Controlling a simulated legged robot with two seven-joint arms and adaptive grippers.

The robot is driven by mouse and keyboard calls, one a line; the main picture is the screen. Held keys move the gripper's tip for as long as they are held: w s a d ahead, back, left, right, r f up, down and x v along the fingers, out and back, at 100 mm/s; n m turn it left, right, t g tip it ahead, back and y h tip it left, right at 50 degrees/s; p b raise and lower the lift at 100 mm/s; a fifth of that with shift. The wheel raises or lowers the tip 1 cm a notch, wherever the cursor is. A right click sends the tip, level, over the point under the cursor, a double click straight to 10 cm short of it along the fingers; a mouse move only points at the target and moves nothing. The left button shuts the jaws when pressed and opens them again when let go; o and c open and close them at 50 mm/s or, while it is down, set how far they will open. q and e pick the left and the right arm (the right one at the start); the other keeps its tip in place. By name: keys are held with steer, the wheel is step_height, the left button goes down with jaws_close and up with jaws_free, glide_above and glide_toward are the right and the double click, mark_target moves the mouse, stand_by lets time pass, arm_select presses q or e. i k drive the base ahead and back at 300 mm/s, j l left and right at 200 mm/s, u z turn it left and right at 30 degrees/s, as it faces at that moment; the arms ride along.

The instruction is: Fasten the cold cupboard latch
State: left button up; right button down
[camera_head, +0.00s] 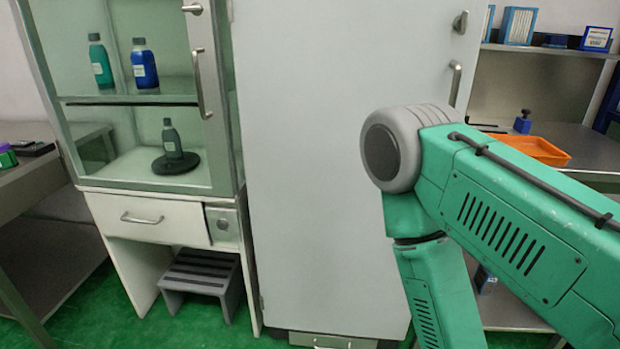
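A tall white cupboard (330,150) stands in the middle with its door closed flat. A metal turn latch (460,22) sits near its upper right edge, above a vertical bar handle (455,83). A glass-fronted cabinet (130,183) to its left has a similar latch (193,8) and handle (200,83). No label shows which one is the cold cupboard. I cannot tell whether either latch is fastened. My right arm crosses the right side and covers the white cupboard's lower right part. Neither gripper is in view.
Bottles stand inside the glass cabinet, one on a black round base (176,163). A grey step stool (203,280) sits below it. At right, a bench holds an orange tray (530,148), under a shelf (550,50) with boxes. A table (35,190) stands at left.

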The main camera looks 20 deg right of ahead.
mark_target(460, 22)
steer(key=z, duration=1.4)
